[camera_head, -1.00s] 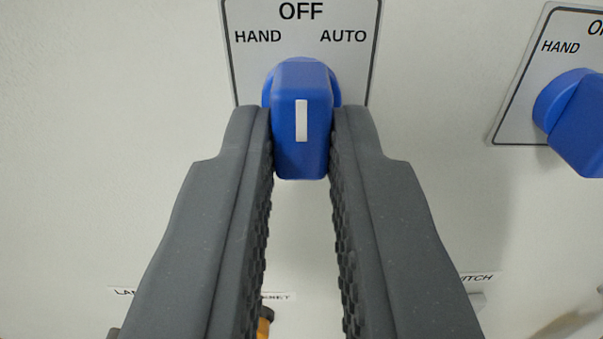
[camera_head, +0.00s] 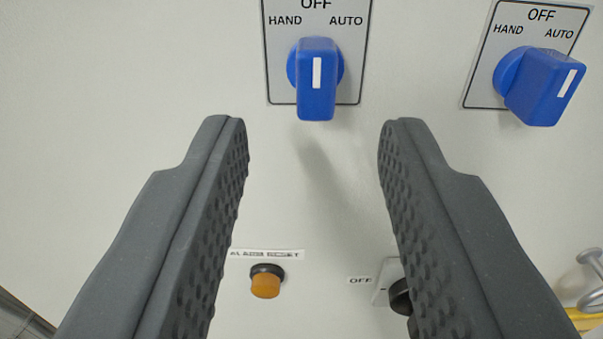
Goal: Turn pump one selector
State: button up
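A blue selector knob (camera_head: 316,85) sits on a label plate marked HAND, OFF and AUTO, at the upper middle of the view. Its white mark stands close to upright, toward OFF. A second blue selector knob (camera_head: 545,87) is at the upper right on a like plate, its white mark leaning right toward AUTO. No pump number can be read on either plate. My gripper (camera_head: 314,122) is open and empty. Its fingers stand wide apart, with the tips below and to either side of the middle knob, not touching it.
An orange button (camera_head: 266,284) under a reset label is low on the pale panel. A black switch (camera_head: 400,297) beside an OFF label is partly hidden by my right finger. A metal and yellow part (camera_head: 590,285) shows at the lower right edge. The panel's left side is clear.

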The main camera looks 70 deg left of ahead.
jog(key=b+v, duration=0.2)
jog(key=v, duration=0.8)
jog(key=shift+b, duration=0.4)
jog(key=shift+d, duration=0.1)
jog(key=w+d+f+m+t+h+b, duration=0.25)
jog(key=d+m+t+h, duration=0.35)
jog(key=d+m, duration=0.4)
jog(key=s+d+f+m+t+h+b, duration=0.1)
jog(key=s+d+f+h+b, duration=0.1)
jog(key=s+d+f+h, duration=0.3)
jog(key=s+d+f+m+t+h+b, duration=0.1)
jog(key=s+d+f+h, duration=0.4)
jog(key=d+f, duration=0.5)
jog(key=shift+s+d+f+m+h+b, duration=0.2)
jog(key=shift+s+f+m+h+b, duration=0.1)
jog(key=shift+s+f+m+b, duration=0.35)
